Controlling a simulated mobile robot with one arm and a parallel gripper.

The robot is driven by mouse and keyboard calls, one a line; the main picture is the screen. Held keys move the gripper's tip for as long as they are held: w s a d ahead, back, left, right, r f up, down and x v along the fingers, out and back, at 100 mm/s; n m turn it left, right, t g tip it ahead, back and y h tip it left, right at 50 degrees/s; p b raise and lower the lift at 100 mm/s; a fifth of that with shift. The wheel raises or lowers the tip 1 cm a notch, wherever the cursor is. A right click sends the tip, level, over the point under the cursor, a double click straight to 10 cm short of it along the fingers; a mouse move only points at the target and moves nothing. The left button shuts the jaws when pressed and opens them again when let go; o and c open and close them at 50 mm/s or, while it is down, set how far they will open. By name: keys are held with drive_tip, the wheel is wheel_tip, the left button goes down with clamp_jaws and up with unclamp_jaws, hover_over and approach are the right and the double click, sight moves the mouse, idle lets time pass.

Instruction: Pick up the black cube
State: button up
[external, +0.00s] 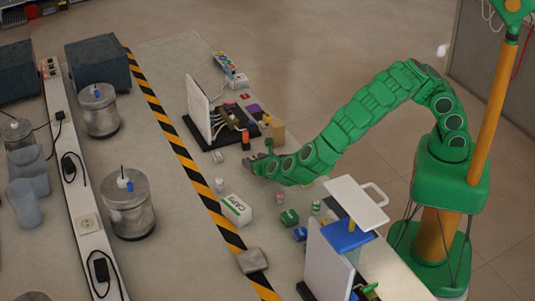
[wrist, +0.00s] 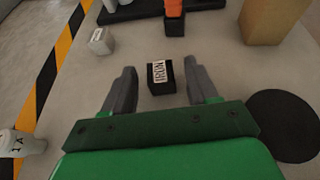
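The black cube (wrist: 162,88) has a white label reading "IRON" and sits on the grey table in the wrist view. My gripper (wrist: 160,68) is open, with one dark grey finger on each side of the cube. There are visible gaps between the cube and both fingers, and nothing is held. In the external view my gripper (external: 256,161) is low over the table at the end of the green arm. The cube cannot be made out clearly there.
An orange item on a black base (wrist: 174,18) and a tan block (wrist: 272,18) stand beyond the cube. A small pale block (wrist: 102,41) and a white bottle (wrist: 24,144) are to the left. A dark round shape (wrist: 285,125) is at right.

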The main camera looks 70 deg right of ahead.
clamp_jaws()
drive_tip(key=shift+r, duration=0.1)
